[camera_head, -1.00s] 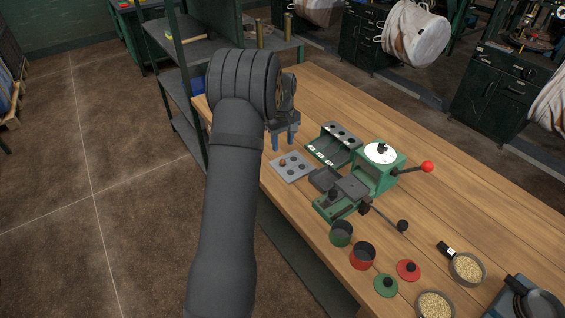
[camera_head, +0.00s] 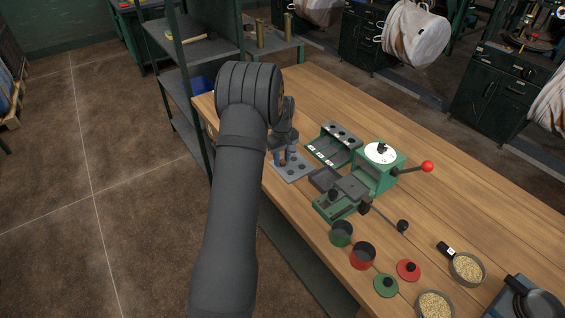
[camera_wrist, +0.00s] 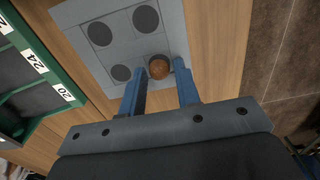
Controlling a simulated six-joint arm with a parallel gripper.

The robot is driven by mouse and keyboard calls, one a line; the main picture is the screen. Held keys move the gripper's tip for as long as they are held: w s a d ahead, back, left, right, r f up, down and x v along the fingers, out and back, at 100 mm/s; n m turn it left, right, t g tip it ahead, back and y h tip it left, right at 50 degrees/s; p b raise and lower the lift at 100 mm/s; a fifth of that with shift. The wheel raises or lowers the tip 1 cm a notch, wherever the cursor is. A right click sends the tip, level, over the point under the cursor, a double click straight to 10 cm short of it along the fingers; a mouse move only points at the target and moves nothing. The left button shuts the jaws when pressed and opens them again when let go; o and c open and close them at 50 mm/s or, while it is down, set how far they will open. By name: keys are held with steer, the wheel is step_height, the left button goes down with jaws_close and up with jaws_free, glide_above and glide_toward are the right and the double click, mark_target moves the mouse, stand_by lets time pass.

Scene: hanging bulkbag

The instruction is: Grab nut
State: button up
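The nut (camera_wrist: 159,68) is a round brown thing sitting in one hole of a light grey plate (camera_wrist: 119,55) with several dark round holes. In the wrist view my gripper (camera_wrist: 160,74) has its two blue fingers apart, one on each side of the nut. Small gaps seem to show between the fingers and the nut, so it does not look clamped. In the head view my gripper (camera_head: 283,160) is low over the grey plate (camera_head: 294,174), and the nut is hard to make out there beside the fingers.
A green rack (camera_head: 334,146) with numbered labels stands right of the plate. Green (camera_head: 341,233) and red (camera_head: 362,255) cups stand nearer.

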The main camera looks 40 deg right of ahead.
jaws_close()
steer(key=shift+r, duration=0.1)
